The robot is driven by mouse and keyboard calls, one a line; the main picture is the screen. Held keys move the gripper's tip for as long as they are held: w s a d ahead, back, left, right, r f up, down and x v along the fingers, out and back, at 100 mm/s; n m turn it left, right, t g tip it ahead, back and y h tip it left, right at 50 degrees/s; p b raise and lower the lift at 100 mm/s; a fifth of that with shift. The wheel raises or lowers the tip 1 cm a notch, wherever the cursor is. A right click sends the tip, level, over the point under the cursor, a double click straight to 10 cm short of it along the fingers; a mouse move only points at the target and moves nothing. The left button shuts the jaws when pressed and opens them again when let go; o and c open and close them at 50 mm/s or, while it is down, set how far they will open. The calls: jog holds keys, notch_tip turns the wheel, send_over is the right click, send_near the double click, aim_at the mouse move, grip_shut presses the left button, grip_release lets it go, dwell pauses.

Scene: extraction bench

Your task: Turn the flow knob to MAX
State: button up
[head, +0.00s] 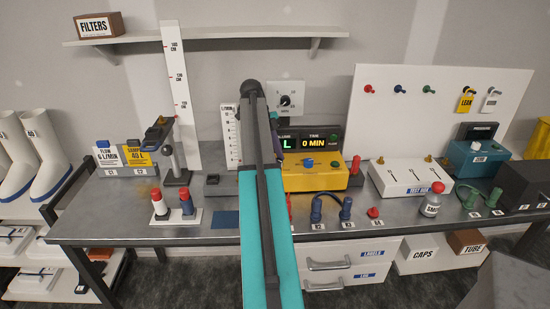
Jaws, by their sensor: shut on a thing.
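I cannot clearly pick out the flow knob. The white flow scale marked L/MIN (230,137) stands upright at the back of the bench, and my arm covers its right side. A grey base (222,184) is in front of it, also partly covered. A yellow pump box (310,183) right of my arm has a small blue knob (307,162) on top. A white wall plate with a black dial (286,98) hangs above; its lettering is too small to read. My arm reaches from the front to the back, and my gripper is hidden behind it.
A display (308,141) reads 0 MIN. A card (108,155) reads FLOW 6 L/MIN. A post stand (178,165) and red-topped tubes (158,203) are left of my arm. Blue cuffs (346,208) and a white box (408,181) are right. A blue mat (225,219) lies in front.

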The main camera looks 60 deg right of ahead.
jog(key=shift+s+f, duration=0.1)
jog(key=shift+s, duration=0.15)
jog(key=o, duration=1.1)
jog(key=shift+c, duration=0.2)
jog(key=shift+w, duration=0.1)
jog(key=shift+r, duration=0.2)
jog(key=shift+w+r+p, duration=0.2)
jog(key=shift+r+p, duration=0.1)
jog(key=shift+p, duration=0.1)
jog(key=p+v, duration=1.2)
jog(key=v, duration=0.1)
jog(key=shift+p, duration=0.35)
jog(key=shift+s+f, duration=0.1)
jog(key=shift+s, duration=0.05)
